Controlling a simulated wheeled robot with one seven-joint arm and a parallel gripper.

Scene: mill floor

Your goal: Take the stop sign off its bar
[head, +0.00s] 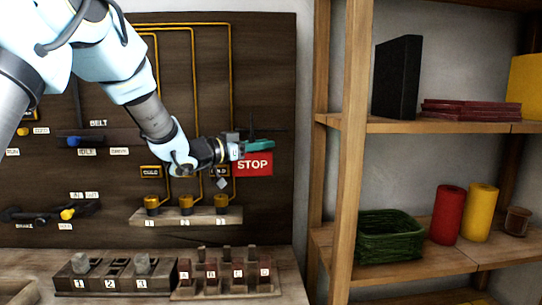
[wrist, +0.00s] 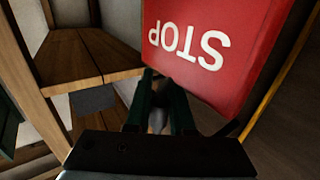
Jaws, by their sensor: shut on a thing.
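The red stop sign (head: 253,164) with white letters hangs upright in front of the dark wall panel, right of the hanging pipes. My gripper (head: 268,145) is at the sign's top edge, its green fingers shut on it. In the wrist view the sign (wrist: 215,45) fills the upper right, its lettering upside down, and my gripper's fingers (wrist: 163,78) meet its lower edge. The exact grip is partly hidden. A thin dark bar (head: 275,130) shows just above the fingers; I cannot tell whether the sign still touches it.
A wooden shelf unit (head: 348,170) stands close on the right, holding a green basket (head: 390,237), a red cylinder (head: 448,214) and a yellow cylinder (head: 480,212). Below the sign are a ledge with yellow cups (head: 186,204) and a bench with labelled blocks (head: 225,275).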

